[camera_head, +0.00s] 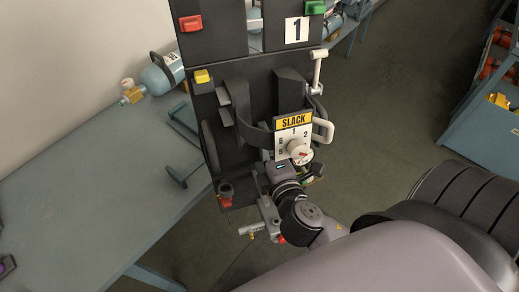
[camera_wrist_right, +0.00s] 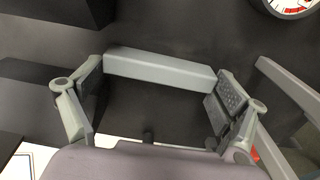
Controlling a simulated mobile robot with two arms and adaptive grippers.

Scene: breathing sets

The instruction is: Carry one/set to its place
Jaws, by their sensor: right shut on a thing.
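Set one (camera_head: 235,140) is a dark backplate with a white "1" label, black straps, a yellow "SLACK" dial plate and red, green and yellow fittings. It stands upright, slightly tilted, in the middle of the head view, in front of the table's right edge. My right gripper (camera_head: 286,172) is at its lower part, partly hidden behind the dial. In the right wrist view my right gripper (camera_wrist_right: 160,82) is shut on a grey bar handle (camera_wrist_right: 160,67), with one finger at each end. The set's lower back is hidden. My left gripper is not in view.
A blue-grey table (camera_head: 90,185) lies at left, with a blue cylinder (camera_head: 160,73) at its back and a bracket (camera_head: 187,150) near its right edge. A blue shelf unit (camera_head: 485,140) with orange things stands at right. Floor (camera_head: 390,110) between is clear.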

